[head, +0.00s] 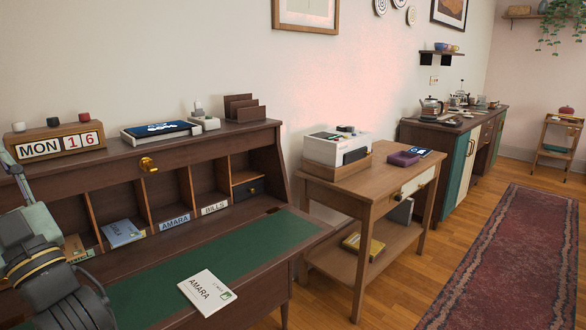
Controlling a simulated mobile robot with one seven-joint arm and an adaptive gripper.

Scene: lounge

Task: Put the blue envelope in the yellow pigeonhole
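A blue envelope (122,233) with pale lettering sits in the mouth of one of the desk's pigeonholes, tilted up. The pigeonholes are dark brown wood; I see no yellow one. Two white labels below them read AMARA (174,223) and BILLS (214,208). A white envelope (207,292) marked AMARA lies on the green desk top. My gripper (80,312) is at the lower left, in front of the left pigeonholes and apart from the blue envelope. It hides part of that area, and its fingers are not clear enough to tell open from shut.
A brownish envelope (74,246) is partly hidden behind my gripper. The desk (190,150) carries a MON 16 calendar (57,144) on top. A side table (378,180) with a printer-like box (337,147) stands to the right. The green desk surface (255,246) is mostly clear.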

